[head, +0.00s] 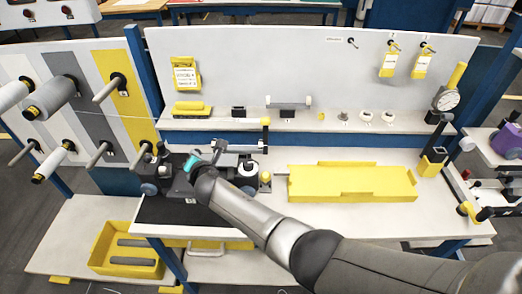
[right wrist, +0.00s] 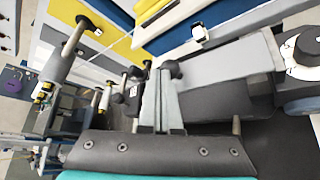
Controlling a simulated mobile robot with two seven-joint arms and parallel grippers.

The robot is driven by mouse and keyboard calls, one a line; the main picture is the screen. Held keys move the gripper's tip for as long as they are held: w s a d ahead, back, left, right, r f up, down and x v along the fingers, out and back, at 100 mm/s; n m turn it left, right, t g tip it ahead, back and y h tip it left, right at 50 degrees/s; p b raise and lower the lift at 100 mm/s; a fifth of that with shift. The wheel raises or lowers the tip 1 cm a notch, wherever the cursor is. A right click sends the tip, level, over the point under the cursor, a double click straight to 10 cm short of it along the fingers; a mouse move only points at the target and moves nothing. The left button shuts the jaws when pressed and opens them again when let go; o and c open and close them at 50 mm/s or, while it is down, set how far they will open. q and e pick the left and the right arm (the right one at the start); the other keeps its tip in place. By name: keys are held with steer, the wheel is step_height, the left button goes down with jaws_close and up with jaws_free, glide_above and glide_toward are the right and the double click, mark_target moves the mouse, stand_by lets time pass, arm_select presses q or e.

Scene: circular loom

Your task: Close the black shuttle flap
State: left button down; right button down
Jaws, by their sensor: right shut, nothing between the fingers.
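The black shuttle (head: 176,186) sits on the dark mat at the left of the bench, partly hidden behind my right arm. Its dark body also shows in the right wrist view (right wrist: 262,125). A light grey flap-like plate (head: 240,148) stands out at its top. It also shows in the right wrist view (right wrist: 225,70), with a dark knob at its left end. I cannot tell the flap's exact angle. My right gripper (head: 213,153) is over the shuttle, shut and empty, its fingertips (right wrist: 168,82) close to the knob. Whether they touch is unclear. My left gripper is out of view.
A yellow tray (head: 350,197) lies right of the shuttle. Spools on pegs (head: 50,97) stick out at the left. A small post with a black and yellow arm (head: 265,135) stands close behind the shuttle. A yellow bin (head: 98,250) stands lower left. The white bench front is mostly clear.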

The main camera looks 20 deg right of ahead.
steer(key=shift+a+f, duration=0.15)
steer(key=shift+f, duration=0.2)
steer(key=shift+s+f, duration=0.1)
stand_by(0.3)
